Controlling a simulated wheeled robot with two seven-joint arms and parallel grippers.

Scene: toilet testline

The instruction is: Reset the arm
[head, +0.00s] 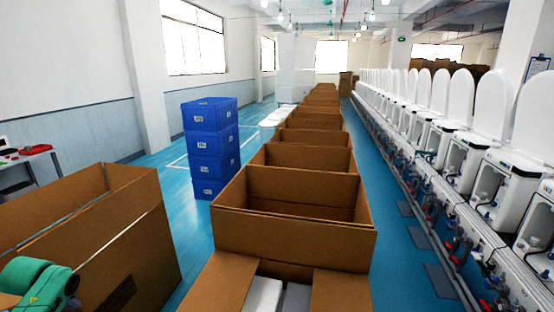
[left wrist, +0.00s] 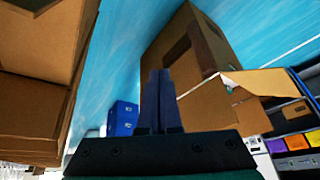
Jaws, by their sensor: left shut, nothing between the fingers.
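My left gripper (left wrist: 158,76) shows in the left wrist view, its two dark fingers closed together with nothing between them. Its tips stand over the blue floor (left wrist: 120,50), in front of a brown cardboard box (left wrist: 195,62). In the head view a green and dark part of my left arm shows at the bottom left corner, beside a large open cardboard box (head: 110,245); the fingers cannot be made out there. My right gripper is in neither view.
A row of open cardboard boxes (head: 290,235) runs away down the middle. The nearest holds pale items. Blue crates (head: 210,148) are stacked left of the row. White toilets (head: 500,185) line the right side. Blue floor (head: 180,215) is free between the left box and the row.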

